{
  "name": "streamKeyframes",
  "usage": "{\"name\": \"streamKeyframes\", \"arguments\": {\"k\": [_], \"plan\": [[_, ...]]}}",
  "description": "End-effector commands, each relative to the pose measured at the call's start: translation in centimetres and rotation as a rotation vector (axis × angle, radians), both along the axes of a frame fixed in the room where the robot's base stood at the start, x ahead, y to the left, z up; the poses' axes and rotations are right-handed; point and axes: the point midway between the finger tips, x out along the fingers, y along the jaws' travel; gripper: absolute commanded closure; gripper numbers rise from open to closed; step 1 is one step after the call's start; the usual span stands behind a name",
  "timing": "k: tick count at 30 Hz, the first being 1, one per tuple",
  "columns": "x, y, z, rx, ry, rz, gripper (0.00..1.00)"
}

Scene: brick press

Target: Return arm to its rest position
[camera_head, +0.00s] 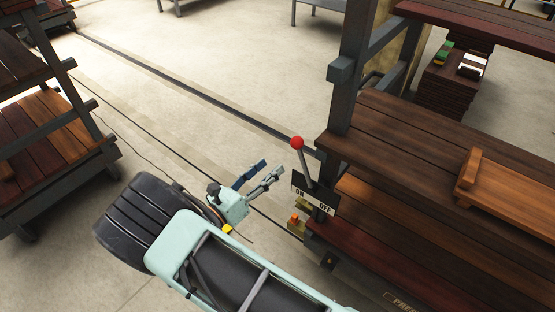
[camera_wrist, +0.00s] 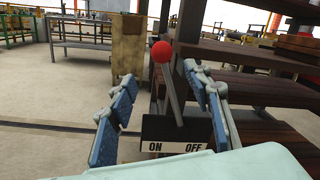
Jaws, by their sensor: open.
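My gripper (camera_head: 264,170) is open and empty, just left of a lever with a red ball knob (camera_head: 297,143). The lever rises from a dark plate marked ON and OFF (camera_head: 315,195) on the front corner of the wooden press bench (camera_head: 400,190). In the head view the lever leans slightly toward the ON side. In the wrist view the red knob (camera_wrist: 162,52) shows between my two blue-padded fingers (camera_wrist: 163,108), beyond the plate (camera_wrist: 175,133). I cannot tell from these views whether a finger touches the lever.
A dark post (camera_head: 350,70) of the bench stands right behind the lever. A wooden tray (camera_head: 510,190) lies on the bench at right. A shelf rack (camera_head: 45,130) stands at left. The concrete floor (camera_head: 200,70) beyond my gripper is largely clear, with a dark rail across it.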

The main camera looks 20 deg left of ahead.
Motion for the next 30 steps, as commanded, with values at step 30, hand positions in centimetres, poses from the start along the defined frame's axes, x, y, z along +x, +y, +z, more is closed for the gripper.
{"name": "streamKeyframes", "arguments": {"k": [30], "plan": [[1.2,-11.0,5.9,0.345,-0.099,-0.379,0.54]]}}
